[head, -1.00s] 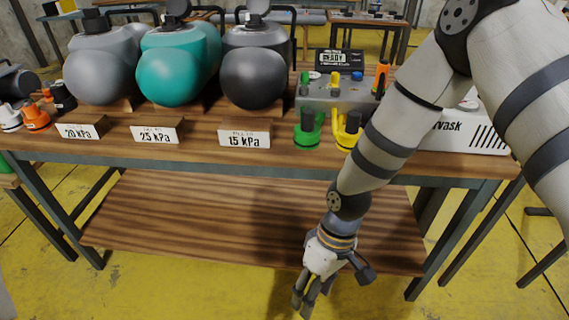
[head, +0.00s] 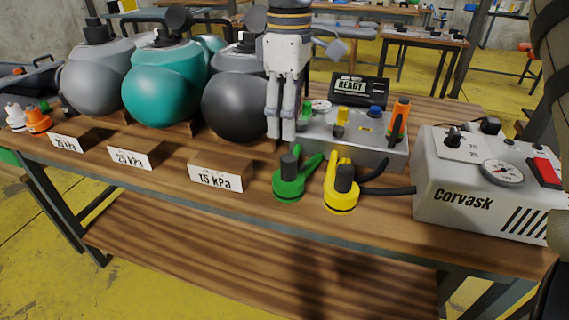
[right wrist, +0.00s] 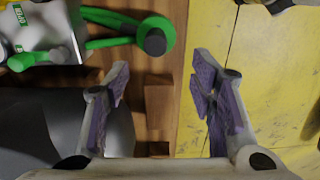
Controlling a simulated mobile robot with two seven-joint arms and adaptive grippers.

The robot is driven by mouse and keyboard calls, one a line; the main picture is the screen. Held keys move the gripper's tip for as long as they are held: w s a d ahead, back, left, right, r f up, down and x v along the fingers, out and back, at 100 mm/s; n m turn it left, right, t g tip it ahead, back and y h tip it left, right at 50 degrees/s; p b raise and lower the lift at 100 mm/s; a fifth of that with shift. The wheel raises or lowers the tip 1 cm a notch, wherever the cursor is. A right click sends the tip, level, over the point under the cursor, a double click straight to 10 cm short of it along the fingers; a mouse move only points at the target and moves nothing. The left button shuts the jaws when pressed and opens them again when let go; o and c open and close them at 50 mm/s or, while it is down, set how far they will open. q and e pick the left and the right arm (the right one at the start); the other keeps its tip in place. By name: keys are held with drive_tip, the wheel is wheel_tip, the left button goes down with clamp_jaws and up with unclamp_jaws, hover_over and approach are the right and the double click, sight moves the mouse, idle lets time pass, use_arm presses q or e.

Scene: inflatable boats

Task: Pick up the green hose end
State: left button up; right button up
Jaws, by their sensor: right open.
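The green hose end (head: 288,186), a green round fitting with a dark cap and a green hose, stands near the table's front edge. It also shows at the top of the right wrist view (right wrist: 155,40), beyond my fingertips. My right gripper (head: 281,138) points down above the table, behind and slightly left of the green hose end, in front of the dark grey boat's rounded end. In the right wrist view its two fingers (right wrist: 161,72) are wide apart with nothing between them. My left gripper is not in view.
The yellow hose end (head: 341,195) stands just right of the green one. A grey control box (head: 365,150) is behind them, with a white Corvask pump (head: 470,205) at right. Grey, teal (head: 165,90) and dark grey (head: 235,105) boats and pressure labels (head: 216,178) fill the left.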

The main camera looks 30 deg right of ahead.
sight(288, 157)
drive_tip(key=shift+w+d+r, duration=0.1)
drive_tip(key=shift+d+r, duration=0.05)
drive_tip(key=shift+r, duration=0.05)
wheel_tip(288, 157, down, 12)
drive_tip(key=shift+w+r+b, duration=0.1)
drive_tip(key=shift+b, duration=0.2)
drive_tip(key=shift+c, duration=0.3)
clamp_jaws()
